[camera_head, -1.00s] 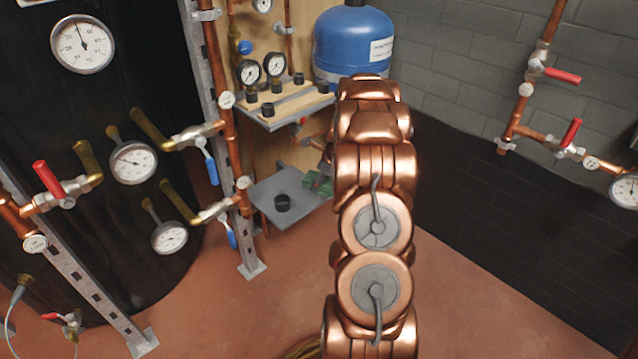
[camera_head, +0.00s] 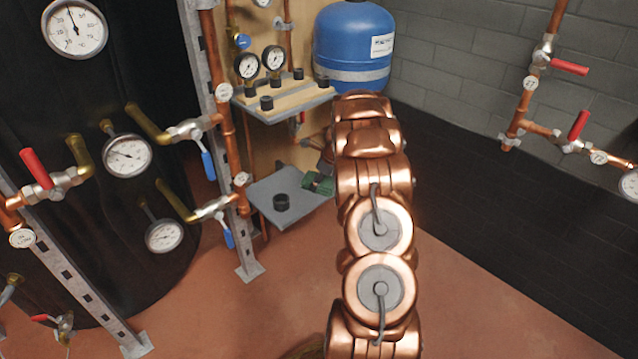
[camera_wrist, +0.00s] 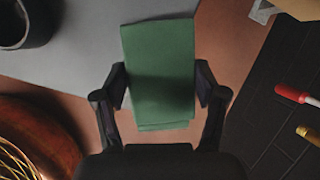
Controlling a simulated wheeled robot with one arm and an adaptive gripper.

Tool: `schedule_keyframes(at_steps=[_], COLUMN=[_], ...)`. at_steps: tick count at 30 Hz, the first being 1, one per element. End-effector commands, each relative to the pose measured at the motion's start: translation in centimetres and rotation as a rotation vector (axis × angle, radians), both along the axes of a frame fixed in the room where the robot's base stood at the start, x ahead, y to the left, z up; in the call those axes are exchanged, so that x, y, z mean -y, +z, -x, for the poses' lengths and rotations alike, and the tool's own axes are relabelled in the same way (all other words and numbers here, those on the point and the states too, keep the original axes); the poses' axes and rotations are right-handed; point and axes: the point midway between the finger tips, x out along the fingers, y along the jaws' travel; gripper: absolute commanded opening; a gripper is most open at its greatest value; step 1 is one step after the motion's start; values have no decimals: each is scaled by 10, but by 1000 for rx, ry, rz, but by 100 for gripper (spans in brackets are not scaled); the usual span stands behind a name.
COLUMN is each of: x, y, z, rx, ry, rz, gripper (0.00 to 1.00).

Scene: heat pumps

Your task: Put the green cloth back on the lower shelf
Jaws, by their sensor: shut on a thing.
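The green cloth (camera_wrist: 160,65) is a folded rectangle between the two fingers of my gripper (camera_wrist: 162,88) in the wrist view, and the gripper is shut on it. The cloth's far end overlaps the grey lower shelf (camera_wrist: 85,50) in that view, and its near end reaches past the shelf's edge over the floor. In the head view the cloth (camera_head: 318,183) shows small at the right side of the lower shelf (camera_head: 268,192). My arm hides most of the gripper there. I cannot tell whether the cloth touches the shelf.
A black cup-like fitting (camera_head: 281,202) stands on the lower shelf, left of the cloth. The upper shelf (camera_head: 275,105) above holds gauges and black fittings. A blue tank (camera_head: 352,45) stands behind. A copper upright pipe (camera_head: 228,130) and blue-handled valves lie to the left.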

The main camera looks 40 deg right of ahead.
Motion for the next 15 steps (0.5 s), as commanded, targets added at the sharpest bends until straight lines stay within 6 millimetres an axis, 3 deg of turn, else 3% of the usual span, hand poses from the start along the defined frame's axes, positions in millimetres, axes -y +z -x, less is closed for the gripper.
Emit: schedule_keyframes(at_steps=[9, 10, 15], x=[0, 0, 0], y=[1, 0, 0], z=[0, 0, 0], rx=[1, 1, 1], ry=[0, 0, 0], rz=[0, 1, 1], gripper=[38, 74, 92])
